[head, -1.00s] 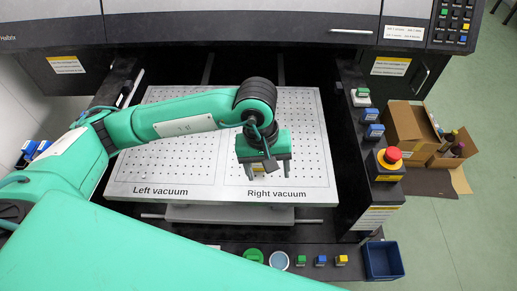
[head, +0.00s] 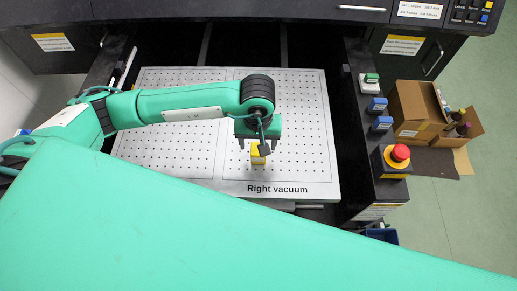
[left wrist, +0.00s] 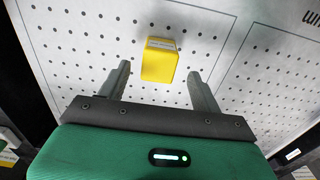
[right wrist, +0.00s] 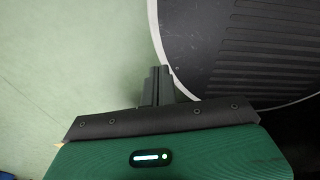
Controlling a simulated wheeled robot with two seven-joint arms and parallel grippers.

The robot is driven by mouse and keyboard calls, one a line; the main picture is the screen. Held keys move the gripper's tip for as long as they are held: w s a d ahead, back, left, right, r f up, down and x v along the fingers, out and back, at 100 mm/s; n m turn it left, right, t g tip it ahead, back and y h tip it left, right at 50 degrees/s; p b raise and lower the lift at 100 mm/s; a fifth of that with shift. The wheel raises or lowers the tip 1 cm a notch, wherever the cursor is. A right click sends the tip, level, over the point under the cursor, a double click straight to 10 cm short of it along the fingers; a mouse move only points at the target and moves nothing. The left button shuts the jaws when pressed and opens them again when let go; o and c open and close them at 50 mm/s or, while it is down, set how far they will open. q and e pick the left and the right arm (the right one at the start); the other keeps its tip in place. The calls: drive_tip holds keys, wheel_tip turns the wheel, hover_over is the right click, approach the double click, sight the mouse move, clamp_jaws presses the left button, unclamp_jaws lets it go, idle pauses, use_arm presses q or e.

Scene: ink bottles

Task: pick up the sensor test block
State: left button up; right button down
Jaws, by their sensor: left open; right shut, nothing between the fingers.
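The sensor test block, a yellow block (left wrist: 160,62) with a pale label on its edge, sits on the white perforated vacuum plate (head: 300,172). In the head view the block (head: 256,159) is on the right half, above the words "Right vacuum", partly hidden by my left gripper (head: 260,145). In the left wrist view my left gripper (left wrist: 160,72) is open, with its fingers on either side of the block in the picture and the block appearing beyond them. No contact shows. My right gripper (right wrist: 160,70) is shut and empty, seen only in the right wrist view.
A dark machine edge (head: 250,14) runs behind the plate. In the right wrist view there is green floor (right wrist: 75,55) and a dark ribbed round surface (right wrist: 250,50).

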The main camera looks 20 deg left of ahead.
sight(256, 158)
use_arm(q)
drive_tip(key=shift+s+d+f+p, duration=0.1)
drive_tip(key=shift+f+p, duration=0.75)
wheel_tip(256, 158, down, 3)
drive_tip(key=shift+f+p, duration=0.1)
drive_tip(key=shift+p, duration=0.55)
drive_tip(key=shift+f, duration=0.25)
drive_tip(key=c, duration=1.2)
use_arm(e)
drive_tip(key=r, duration=0.1)
drive_tip(key=w+r, duration=0.1)
drive_tip(key=r, duration=0.1)
drive_tip(key=shift+w, duration=0.15)
